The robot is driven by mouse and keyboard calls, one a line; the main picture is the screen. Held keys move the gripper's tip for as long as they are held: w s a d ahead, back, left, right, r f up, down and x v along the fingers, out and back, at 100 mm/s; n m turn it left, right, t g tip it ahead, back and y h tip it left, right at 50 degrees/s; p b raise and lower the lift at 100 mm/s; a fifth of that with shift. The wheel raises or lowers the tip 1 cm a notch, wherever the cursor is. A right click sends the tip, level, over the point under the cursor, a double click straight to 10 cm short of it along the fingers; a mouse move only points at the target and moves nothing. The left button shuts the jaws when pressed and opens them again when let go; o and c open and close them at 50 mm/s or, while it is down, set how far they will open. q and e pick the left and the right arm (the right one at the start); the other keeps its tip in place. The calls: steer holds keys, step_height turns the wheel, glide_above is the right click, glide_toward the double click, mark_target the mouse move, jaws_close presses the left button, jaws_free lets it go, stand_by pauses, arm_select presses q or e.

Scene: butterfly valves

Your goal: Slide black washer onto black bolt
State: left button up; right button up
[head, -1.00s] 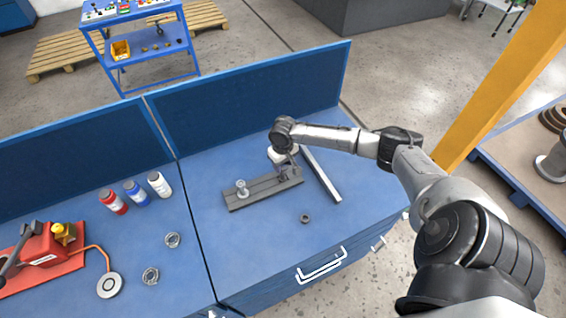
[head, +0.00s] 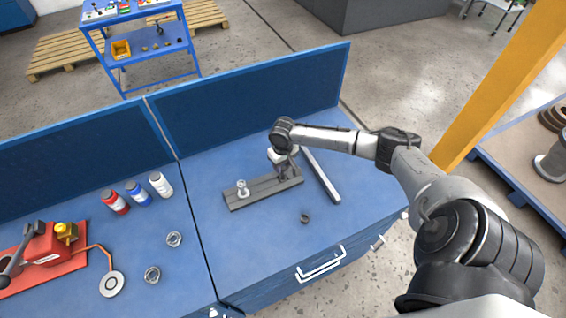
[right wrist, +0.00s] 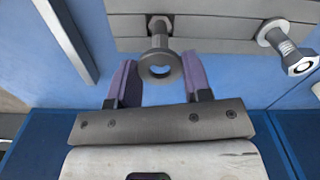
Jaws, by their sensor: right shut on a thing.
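In the right wrist view, my right gripper (right wrist: 157,82) has its two purple fingers on either side of a dark grey washer (right wrist: 142,66) and is shut on it. The dark bolt (right wrist: 159,28) stands on the grey base plate (right wrist: 215,25), just beyond the washer. The washer overlaps the bolt's near end in this view; blue shows through its hole, and I cannot tell whether the bolt enters it. In the head view, my right gripper (head: 284,174) is over the right end of the base plate (head: 262,190) and hides the bolt. My left gripper is not in view.
A silver bolt (head: 242,188) stands at the plate's left end. A dark ring (head: 305,217) lies on the blue bench in front. A grey bar (head: 321,175) lies to the right. Bottles (head: 137,193) and two metal rings (head: 174,239) are on the left bench.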

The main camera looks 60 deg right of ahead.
stand_by(0.3)
steer(key=shift+f+p, duration=0.3)
steer(key=shift+f, duration=0.05)
stand_by(0.3)
steer(key=shift+f, duration=0.1)
stand_by(0.5)
steer(key=shift+f, duration=0.25)
stand_by(0.3)
steer(key=o, duration=1)
step_height(320, 180, up, 14)
steer(key=shift+f, duration=0.1)
